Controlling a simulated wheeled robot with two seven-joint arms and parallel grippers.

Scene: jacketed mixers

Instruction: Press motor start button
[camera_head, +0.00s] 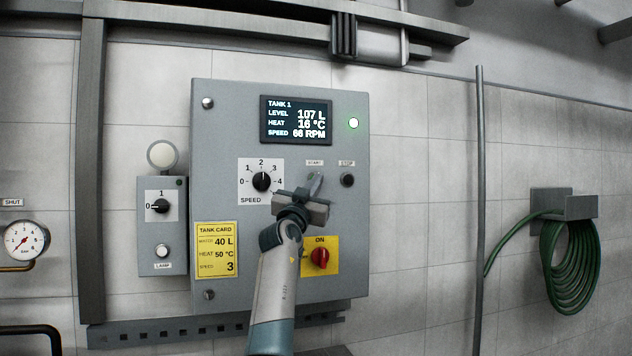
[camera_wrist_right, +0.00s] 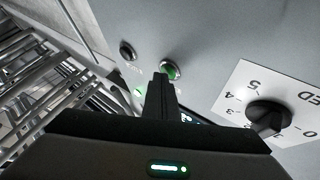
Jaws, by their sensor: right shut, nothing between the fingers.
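The grey control panel (camera_head: 225,130) hangs on the tiled wall. Its START label (camera_head: 314,162) shows above my right gripper (camera_head: 316,182), which covers most of the start button in the head view. In the right wrist view the green start button (camera_wrist_right: 170,70) with a metal ring shows just beyond the shut fingertips of my right gripper (camera_wrist_right: 161,80). I cannot tell whether the tips touch it. The black stop button (camera_head: 347,180) is to the right of it; it also shows in the right wrist view (camera_wrist_right: 127,50). My left gripper is not in view.
A speed knob (camera_head: 261,181) sits left of the gripper, and a red switch (camera_head: 320,258) on a yellow plate below. The display (camera_head: 296,120) reads 107 L, 16 °C, 66 RPM. A green lamp (camera_head: 353,123) is lit. A smaller box (camera_head: 160,245) stands left.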

